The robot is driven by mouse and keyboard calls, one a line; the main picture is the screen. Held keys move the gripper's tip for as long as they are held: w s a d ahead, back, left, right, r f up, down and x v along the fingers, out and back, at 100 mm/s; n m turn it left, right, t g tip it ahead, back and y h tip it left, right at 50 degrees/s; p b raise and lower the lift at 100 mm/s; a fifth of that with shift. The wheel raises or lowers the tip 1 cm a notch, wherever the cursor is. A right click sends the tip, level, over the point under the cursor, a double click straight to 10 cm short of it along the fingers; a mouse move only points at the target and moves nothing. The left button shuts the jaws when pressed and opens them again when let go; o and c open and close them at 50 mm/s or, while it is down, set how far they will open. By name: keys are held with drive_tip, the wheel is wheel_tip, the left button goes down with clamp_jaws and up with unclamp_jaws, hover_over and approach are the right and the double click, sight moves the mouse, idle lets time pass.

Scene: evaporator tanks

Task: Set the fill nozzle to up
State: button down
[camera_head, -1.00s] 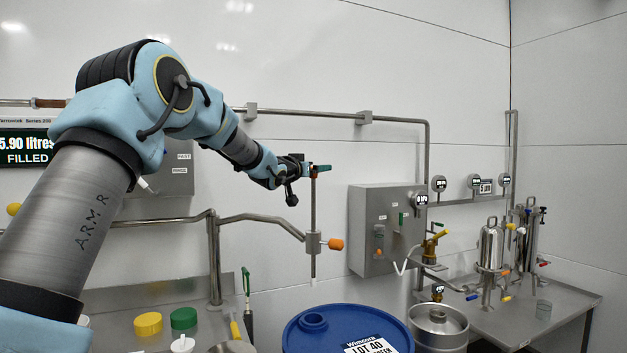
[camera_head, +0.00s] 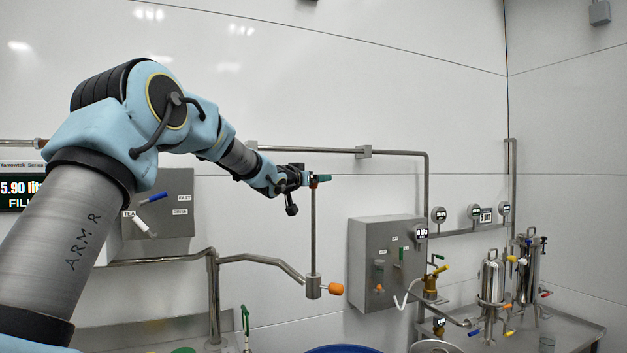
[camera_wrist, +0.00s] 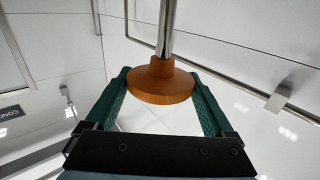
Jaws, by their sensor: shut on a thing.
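The fill nozzle is an upright steel rod (camera_head: 313,230) passing into a small steel block (camera_head: 313,288) at the end of a bent pipe. An orange side knob (camera_head: 335,289) sticks out to the block's right. A long length of rod shows above the block, and almost none shows below it. My gripper (camera_head: 318,179) is at the rod's top end. In the wrist view, its green fingers (camera_wrist: 160,82) are either side of the round orange cap (camera_wrist: 162,80) on the rod and are shut on it.
A blue drum (camera_head: 343,349) stands below the nozzle, mostly cut off by the picture edge. A grey control box (camera_head: 383,262) is on the wall to the right, beside brass valves (camera_head: 431,285). A wall pipe (camera_head: 310,151) runs behind my gripper. Steel filter vessels (camera_head: 491,285) stand farther right.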

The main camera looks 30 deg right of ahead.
drive_tip(key=shift+c, duration=0.4)
unclamp_jaws()
drive_tip(key=shift+r, duration=0.5)
drive_tip(key=shift+o, duration=0.4)
drive_tip(key=shift+s, duration=0.1)
drive_tip(key=shift+f, duration=0.15)
drive_tip(key=shift+s+a+f+b, duration=0.2)
drive_tip(key=shift+a+b, duration=0.1)
drive_tip(key=shift+a, duration=0.1)
drive_tip(key=b+v, duration=0.3)
drive_tip(key=v, duration=0.6)
drive_tip(key=shift+s+a, duration=0.2)
drive_tip(key=shift+a, duration=0.2)
drive_tip(key=shift+r, duration=0.1)
